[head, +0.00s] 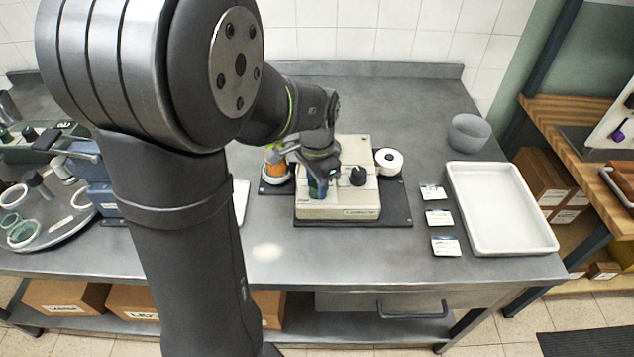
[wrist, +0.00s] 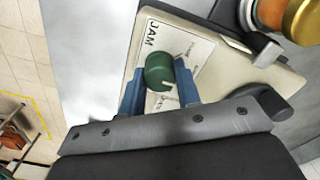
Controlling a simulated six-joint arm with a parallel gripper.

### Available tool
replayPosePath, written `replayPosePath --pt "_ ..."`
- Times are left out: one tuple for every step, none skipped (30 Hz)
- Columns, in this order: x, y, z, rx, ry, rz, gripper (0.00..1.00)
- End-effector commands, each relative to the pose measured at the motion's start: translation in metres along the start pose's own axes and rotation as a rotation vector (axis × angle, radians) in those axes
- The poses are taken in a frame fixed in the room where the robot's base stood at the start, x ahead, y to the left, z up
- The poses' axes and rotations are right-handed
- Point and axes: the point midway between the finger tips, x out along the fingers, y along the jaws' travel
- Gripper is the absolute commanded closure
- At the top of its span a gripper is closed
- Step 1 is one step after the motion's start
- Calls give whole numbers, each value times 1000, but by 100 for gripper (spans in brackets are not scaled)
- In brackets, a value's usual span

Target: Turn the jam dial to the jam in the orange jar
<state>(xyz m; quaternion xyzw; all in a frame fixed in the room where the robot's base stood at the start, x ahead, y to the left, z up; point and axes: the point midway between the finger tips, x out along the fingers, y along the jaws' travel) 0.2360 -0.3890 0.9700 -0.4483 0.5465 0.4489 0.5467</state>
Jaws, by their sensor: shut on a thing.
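The jam dial (wrist: 160,72) is a green knob on a cream machine (head: 340,207), over a white plate printed JAM (wrist: 178,42). A pale pointer line shows low on the knob; the plate's smaller words are too small to read. My gripper (wrist: 158,88) has its blue fingers on either side of the knob and is shut on it. In the head view my gripper (head: 318,185) is over the machine's left part and mostly hides the dial. The orange jar (head: 276,164) stands at the machine's left; it also shows in the wrist view (wrist: 268,12), beside a gold lid (wrist: 301,22).
A black knob (head: 357,177) is on the machine's right part. Several small cards (head: 439,217) and a white tray (head: 502,208) lie to the right, with a grey bowl (head: 469,132) behind. The front of the table is clear.

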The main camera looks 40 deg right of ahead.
Motion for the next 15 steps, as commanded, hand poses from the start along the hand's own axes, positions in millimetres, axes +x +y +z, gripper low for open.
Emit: replayPosePath --pt "-1 0 -1 0 3 -2 92" --pt "-1 0 -1 0 3 -2 92" --pt "-1 0 -1 -1 3 -2 68" --pt "-1 0 -1 -1 3 -2 62" --pt "-1 0 -1 -1 3 -2 56" --pt "-1 0 -1 -1 3 -2 48" --pt "-1 0 -1 -1 3 -2 48" --pt "-1 0 -1 -1 2 -1 48" --pt "-1 0 -1 -1 2 -1 48" --pt "-1 0 0 -1 2 -1 48" --pt "-1 0 0 -1 2 -1 48" --pt "-1 0 0 -1 2 -1 48" --pt "0 0 0 -1 1 -1 48" --pt "-1 0 0 -1 1 -1 48" --pt "-1 0 0 -1 2 -1 48"
